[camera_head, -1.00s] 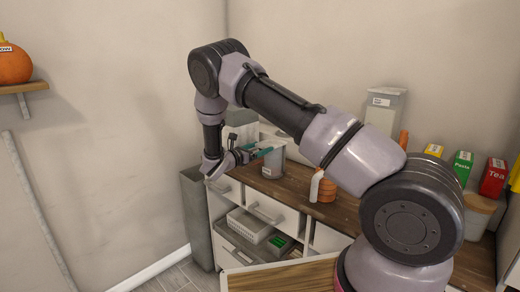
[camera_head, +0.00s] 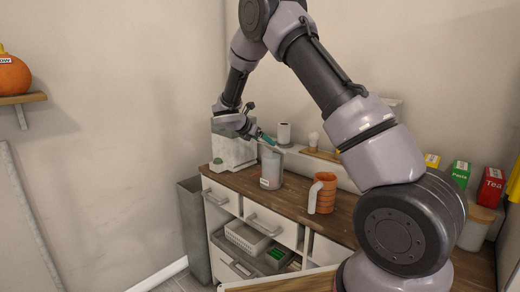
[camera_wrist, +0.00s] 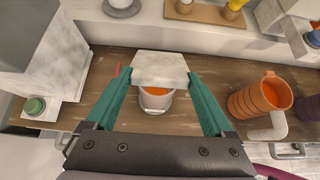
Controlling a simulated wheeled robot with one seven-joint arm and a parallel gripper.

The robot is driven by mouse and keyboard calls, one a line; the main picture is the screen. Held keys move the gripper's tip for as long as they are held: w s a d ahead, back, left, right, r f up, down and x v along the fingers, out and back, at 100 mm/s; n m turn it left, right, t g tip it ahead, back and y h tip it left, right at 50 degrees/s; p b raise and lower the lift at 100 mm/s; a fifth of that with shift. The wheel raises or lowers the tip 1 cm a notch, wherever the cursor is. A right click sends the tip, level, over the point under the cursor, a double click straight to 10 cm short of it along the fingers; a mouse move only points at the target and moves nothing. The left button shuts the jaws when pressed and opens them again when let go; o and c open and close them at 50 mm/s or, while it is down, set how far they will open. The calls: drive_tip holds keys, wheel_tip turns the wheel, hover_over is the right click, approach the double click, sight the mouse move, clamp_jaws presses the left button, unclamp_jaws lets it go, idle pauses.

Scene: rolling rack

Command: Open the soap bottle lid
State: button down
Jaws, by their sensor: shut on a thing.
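The soap bottle (camera_head: 271,171) is a grey canister with a white label, upright on the wooden counter. In the wrist view its round mouth (camera_wrist: 156,101) shows orange inside and is partly covered by the lid. My gripper (camera_wrist: 160,76) has green fingers shut on a pale grey lid (camera_wrist: 160,66) from both sides. The lid looks held above the canister, though the height of the gap is hard to judge. In the head view my gripper (camera_head: 268,139) is just over the canister's top; the lid is hard to make out there.
An orange ribbed mug (camera_head: 323,193) with a white handle stands right of the canister. A grey marble box (camera_head: 235,150) stands to the left. Red, green and yellow boxes (camera_head: 490,188) are at the right. A drawer (camera_head: 245,238) below is open. The counter between canister and mug is clear.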

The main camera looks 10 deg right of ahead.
drive_tip(key=w+d+r+g+y, duration=0.1)
drive_tip(key=d+r+y, duration=0.1)
drive_tip(key=w+d+r+g+y, duration=0.1)
drive_tip(key=w+d+g+y, duration=0.1)
drive_tip(key=shift+w+d+r+y, duration=0.1)
drive_tip(key=shift+d+r+y, duration=0.1)
drive_tip(key=shift+r+y, duration=0.15)
drive_tip(key=shift+w+d+r+g+y, duration=0.2)
drive_tip(key=shift+w+d+g+y, duration=0.2)
drive_tip(key=shift+d+g+y, duration=0.1)
drive_tip(key=shift+w+d+r+g+y, duration=0.15)
drive_tip(key=shift+w+d+g+y, duration=0.2)
drive_tip(key=shift+d+g+y, duration=0.1)
drive_tip(key=shift+w+d+r, duration=0.1)
drive_tip(key=shift+w+d, duration=0.3)
drive_tip(key=shift+d, duration=0.25)
unclamp_jaws()
drive_tip(key=v, duration=1)
drive_tip(key=shift+s+r, duration=0.15)
drive_tip(key=shift+r, duration=0.2)
